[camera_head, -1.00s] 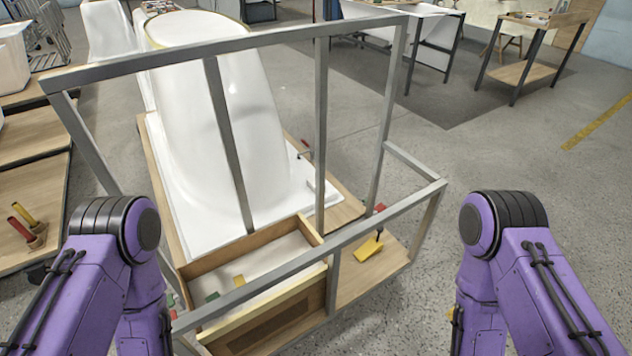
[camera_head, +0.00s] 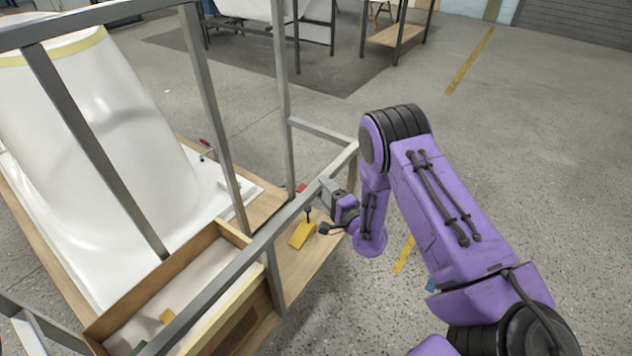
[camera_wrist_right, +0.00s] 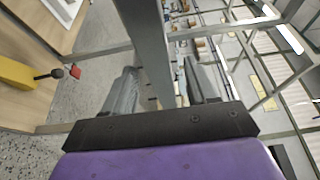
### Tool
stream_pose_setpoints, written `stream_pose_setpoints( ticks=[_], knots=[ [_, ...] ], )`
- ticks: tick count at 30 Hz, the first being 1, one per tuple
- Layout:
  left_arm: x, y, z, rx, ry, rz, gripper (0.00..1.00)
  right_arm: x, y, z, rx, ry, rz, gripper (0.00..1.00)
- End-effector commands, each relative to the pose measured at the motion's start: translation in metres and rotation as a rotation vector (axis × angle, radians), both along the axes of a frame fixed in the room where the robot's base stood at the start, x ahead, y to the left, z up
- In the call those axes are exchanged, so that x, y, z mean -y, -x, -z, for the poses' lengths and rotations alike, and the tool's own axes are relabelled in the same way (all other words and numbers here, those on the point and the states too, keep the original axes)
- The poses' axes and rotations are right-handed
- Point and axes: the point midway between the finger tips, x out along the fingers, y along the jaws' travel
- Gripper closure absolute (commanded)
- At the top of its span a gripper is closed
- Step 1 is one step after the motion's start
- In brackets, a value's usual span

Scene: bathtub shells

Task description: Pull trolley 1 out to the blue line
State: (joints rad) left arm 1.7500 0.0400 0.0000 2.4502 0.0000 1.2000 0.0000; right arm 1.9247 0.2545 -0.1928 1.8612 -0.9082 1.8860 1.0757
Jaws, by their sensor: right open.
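A trolley with a grey metal frame (camera_head: 246,255) and a wooden base stands at the left in the head view, carrying a white bathtub shell (camera_head: 100,120). I cannot read a number on it. My right gripper (camera_head: 330,200) is at the right part of the trolley's front rail. In the right wrist view, my right gripper (camera_wrist_right: 160,72) is open, with a grey bar (camera_wrist_right: 150,55) running between its fingers. I cannot tell if they touch it. A small blue patch (camera_head: 430,285) on the floor is mostly hidden by my arm. My left gripper is out of view.
A wooden tray (camera_head: 190,257) with small items sits at the trolley's front. A yellow tool (camera_head: 301,235) lies on its base. Yellow lines (camera_head: 470,60) mark the floor. Tables (camera_head: 400,36) stand at the back. Open floor lies to the right.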

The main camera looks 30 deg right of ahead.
Motion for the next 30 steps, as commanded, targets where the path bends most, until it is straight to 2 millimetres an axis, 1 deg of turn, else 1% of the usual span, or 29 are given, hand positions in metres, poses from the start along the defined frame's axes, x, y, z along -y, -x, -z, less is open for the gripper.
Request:
stream_pose_setpoints(
  ticks=[1,3,6,9,12,18,20,21,23,24,26,30],
  knots=[
    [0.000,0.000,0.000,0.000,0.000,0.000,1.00,0.000,-0.011,0.000,0.002,0.002,0.001,0.43],
    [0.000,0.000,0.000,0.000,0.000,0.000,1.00,0.001,-0.026,0.000,0.001,0.003,0.001,0.43],
    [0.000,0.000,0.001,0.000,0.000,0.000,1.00,0.000,-0.042,0.001,-0.001,0.003,0.001,0.43],
    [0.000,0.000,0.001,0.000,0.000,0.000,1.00,0.001,-0.052,0.001,-0.003,0.002,0.003,0.43],
    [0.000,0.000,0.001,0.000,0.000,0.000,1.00,0.001,-0.056,0.001,-0.004,0.003,0.002,0.43],
    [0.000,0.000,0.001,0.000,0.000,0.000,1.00,0.000,-0.056,0.001,-0.004,0.002,0.002,0.43],
    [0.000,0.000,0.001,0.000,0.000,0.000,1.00,0.000,-0.056,0.001,-0.005,0.003,0.002,0.62],
    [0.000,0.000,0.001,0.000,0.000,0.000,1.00,0.000,-0.056,0.001,-0.005,0.003,0.002,0.75],
    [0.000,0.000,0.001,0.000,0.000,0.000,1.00,0.000,-0.055,0.001,-0.005,0.003,0.002,0.95],
    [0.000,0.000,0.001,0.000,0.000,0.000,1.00,0.000,-0.055,0.001,-0.005,0.003,0.002,1.00],
    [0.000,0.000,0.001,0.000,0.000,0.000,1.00,0.003,-0.055,0.001,-0.004,0.003,0.003,1.00],
    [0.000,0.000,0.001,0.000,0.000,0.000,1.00,0.002,-0.055,0.001,-0.004,0.003,0.005,1.00]
  ],
)
